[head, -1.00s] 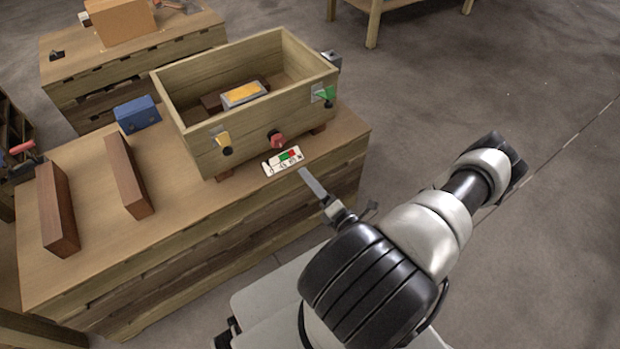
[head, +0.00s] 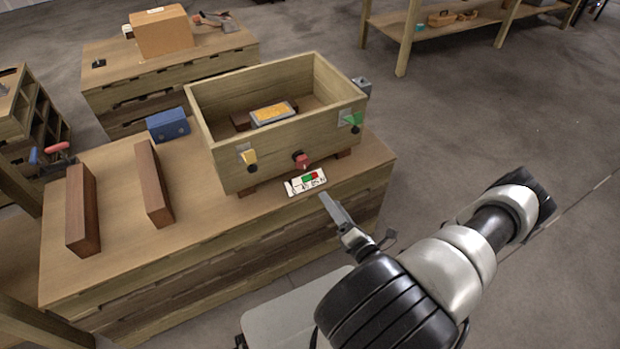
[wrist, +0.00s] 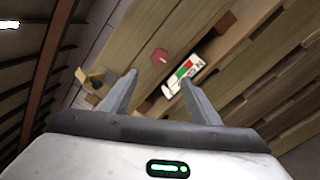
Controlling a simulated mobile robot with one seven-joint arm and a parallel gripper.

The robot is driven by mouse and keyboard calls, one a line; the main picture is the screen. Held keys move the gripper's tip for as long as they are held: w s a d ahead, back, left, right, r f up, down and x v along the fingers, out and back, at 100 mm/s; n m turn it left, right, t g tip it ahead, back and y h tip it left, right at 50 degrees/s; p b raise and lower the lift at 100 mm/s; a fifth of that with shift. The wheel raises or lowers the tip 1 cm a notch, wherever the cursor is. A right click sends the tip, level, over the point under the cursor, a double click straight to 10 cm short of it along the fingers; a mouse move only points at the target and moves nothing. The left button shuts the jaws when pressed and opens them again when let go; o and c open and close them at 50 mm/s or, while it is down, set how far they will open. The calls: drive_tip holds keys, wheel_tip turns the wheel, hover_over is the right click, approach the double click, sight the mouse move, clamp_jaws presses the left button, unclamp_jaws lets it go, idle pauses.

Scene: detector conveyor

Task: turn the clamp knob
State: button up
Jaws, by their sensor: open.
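A wooden box stands on the workbench, and its front wall carries a red knob (head: 301,160) and a yellow knob (head: 250,161). A green knob (head: 352,119) is on its right end. None of them is marked as the clamp knob. A white label (head: 306,182) with red and green fields lies below the red knob. My gripper (head: 324,196) is open and empty, just in front of the label. In the wrist view, the red knob (wrist: 160,56) shows beyond and between the open fingertips (wrist: 159,76), apart from them. The yellow knob (wrist: 91,76) is left of the fingers.
The box (head: 228,160) holds a grey part with an orange top (head: 272,113). Two brown bars (head: 153,185) and a blue block (head: 168,125) lie on the bench to its left. A cardboard box (head: 161,34) stands on a bench behind. The floor at right is clear.

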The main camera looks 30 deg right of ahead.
drive_tip(key=n+b, duration=0.1)
drive_tip(key=n, duration=0.5)
drive_tip(key=n+b, duration=0.5)
drive_tip(key=n, duration=0.9)
approach(305, 165)
drive_tip(key=w, duration=1)
drive_tip(key=shift+w+a, duration=0.1)
drive_tip(key=shift+w, duration=0.25)
drive_tip(key=shift+c, duration=0.3)
drive_tip(key=c, duration=1)
